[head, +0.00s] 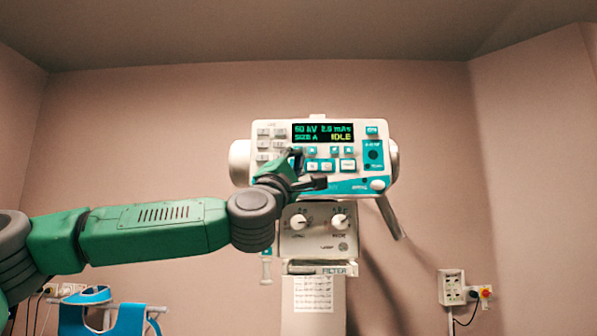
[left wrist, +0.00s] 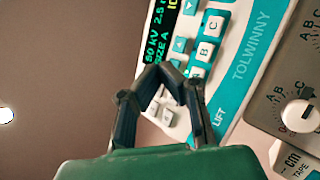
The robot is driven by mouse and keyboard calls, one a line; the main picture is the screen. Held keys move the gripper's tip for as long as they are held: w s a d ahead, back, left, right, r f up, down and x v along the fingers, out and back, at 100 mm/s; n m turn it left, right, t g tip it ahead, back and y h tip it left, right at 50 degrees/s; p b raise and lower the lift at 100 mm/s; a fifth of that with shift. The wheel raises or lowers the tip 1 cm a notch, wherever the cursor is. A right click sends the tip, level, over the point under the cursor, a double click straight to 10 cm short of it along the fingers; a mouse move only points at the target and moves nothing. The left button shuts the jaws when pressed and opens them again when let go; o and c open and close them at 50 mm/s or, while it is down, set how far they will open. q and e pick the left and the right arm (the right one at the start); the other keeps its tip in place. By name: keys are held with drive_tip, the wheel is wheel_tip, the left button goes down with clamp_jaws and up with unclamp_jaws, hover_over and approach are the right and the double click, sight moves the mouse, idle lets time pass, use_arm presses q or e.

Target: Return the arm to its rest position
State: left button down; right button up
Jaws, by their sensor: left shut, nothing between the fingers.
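My left arm (head: 155,227), green with grey joints, reaches in from the left. My left gripper (head: 308,170) is shut and empty, in front of the lower left part of a white and teal control panel (head: 345,186). In the left wrist view the dark fingers (left wrist: 164,74) overlap the panel's keys and the edge of its display (left wrist: 163,32). I cannot tell whether the fingers touch the panel. The display reads 60 kV, SIZE A and IDLE. My right gripper is not in view.
A lower box with two white knobs (head: 339,221) sits under the panel, above a paper label (head: 313,294). A wall socket box (head: 452,287) is at the lower right. A blue item (head: 128,320) on a rack is at the lower left. The right side is open.

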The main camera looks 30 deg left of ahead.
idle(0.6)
